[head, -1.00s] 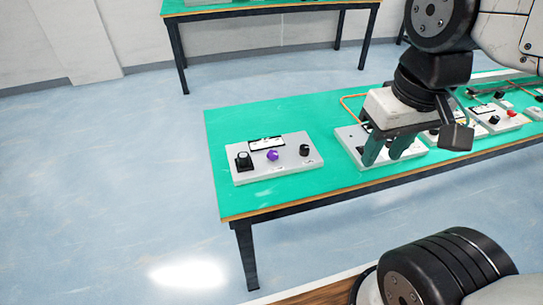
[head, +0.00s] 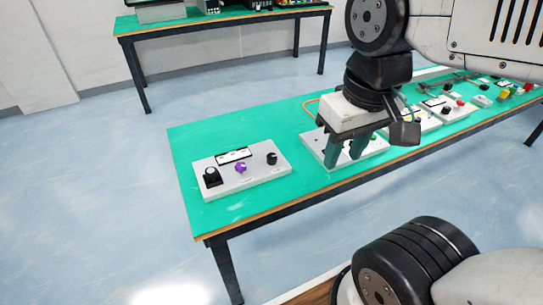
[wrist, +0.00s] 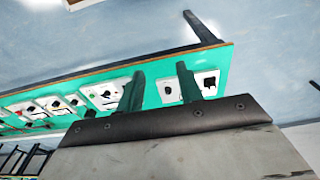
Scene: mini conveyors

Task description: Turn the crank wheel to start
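A light grey control panel (head: 224,188) lies near the left end of the green table. It has a purple knob (head: 240,168), a black knob (head: 272,158) on its right and a black square-based control (head: 212,177) on its left. I cannot tell for sure which control is the crank wheel. My gripper (head: 343,158) is open and empty, fingers pointing down. In the head view it overlaps a second grey panel (head: 312,143) and partly hides it; contact cannot be judged. The wrist view shows both fingers (wrist: 160,72) apart, with panels beyond them.
The green table (head: 200,139) runs to the right with several more panels, including one with a red button (head: 460,102). A second green table (head: 240,20) with equipment stands at the back. The blue floor (head: 90,200) left of the front table is clear.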

